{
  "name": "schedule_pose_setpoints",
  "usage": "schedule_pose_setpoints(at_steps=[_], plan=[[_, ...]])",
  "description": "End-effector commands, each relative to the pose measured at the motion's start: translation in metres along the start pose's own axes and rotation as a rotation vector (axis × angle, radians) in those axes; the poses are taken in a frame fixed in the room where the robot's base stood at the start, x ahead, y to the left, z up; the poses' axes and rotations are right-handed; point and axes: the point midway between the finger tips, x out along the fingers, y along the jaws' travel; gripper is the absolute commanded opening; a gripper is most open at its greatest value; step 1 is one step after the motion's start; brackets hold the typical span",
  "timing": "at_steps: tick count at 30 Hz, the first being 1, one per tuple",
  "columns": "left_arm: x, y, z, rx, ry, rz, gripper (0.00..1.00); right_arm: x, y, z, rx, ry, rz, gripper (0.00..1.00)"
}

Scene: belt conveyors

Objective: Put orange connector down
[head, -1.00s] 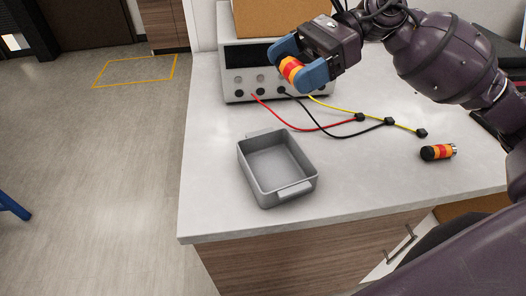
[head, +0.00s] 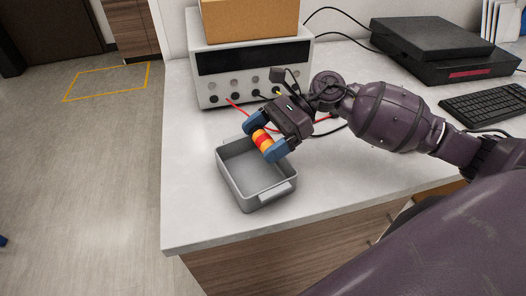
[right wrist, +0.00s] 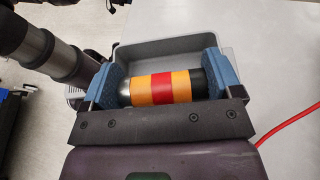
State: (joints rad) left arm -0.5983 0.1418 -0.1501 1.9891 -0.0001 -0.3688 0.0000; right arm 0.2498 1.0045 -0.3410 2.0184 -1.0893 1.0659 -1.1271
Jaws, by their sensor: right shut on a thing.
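The orange connector (head: 263,140) is a short cylinder with orange and red bands. In the right wrist view the connector (right wrist: 161,88) also shows a metal end and a black end. My right gripper (head: 267,143) is shut on it, with a blue finger at each end. The gripper holds it over the far right part of a grey open tray (head: 240,198), which also shows behind the connector in the right wrist view (right wrist: 150,48). The visible part of the tray's floor is bare. My left gripper is not in view.
The tray stands near the front left of a light worktop (head: 345,185). Behind it is a power supply (head: 254,72) with a cardboard box (head: 250,18) on top. A red cable (head: 236,105) runs from it. A keyboard (head: 487,104) and a black device (head: 440,50) are at the right.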

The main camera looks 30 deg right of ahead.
Motion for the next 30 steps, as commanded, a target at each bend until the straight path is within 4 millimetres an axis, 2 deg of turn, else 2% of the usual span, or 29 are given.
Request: schedule_pose_setpoints(at_steps=[5,13,30], plan=[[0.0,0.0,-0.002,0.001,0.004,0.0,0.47,0.004,0.0,-0.009,0.001,-0.001,0.0,0.61],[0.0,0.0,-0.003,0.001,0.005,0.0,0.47,0.017,0.0,-0.04,0.001,-0.001,0.0,0.61],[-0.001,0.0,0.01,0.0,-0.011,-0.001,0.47,0.02,0.0,-0.047,-0.001,0.0,0.0,0.61]])
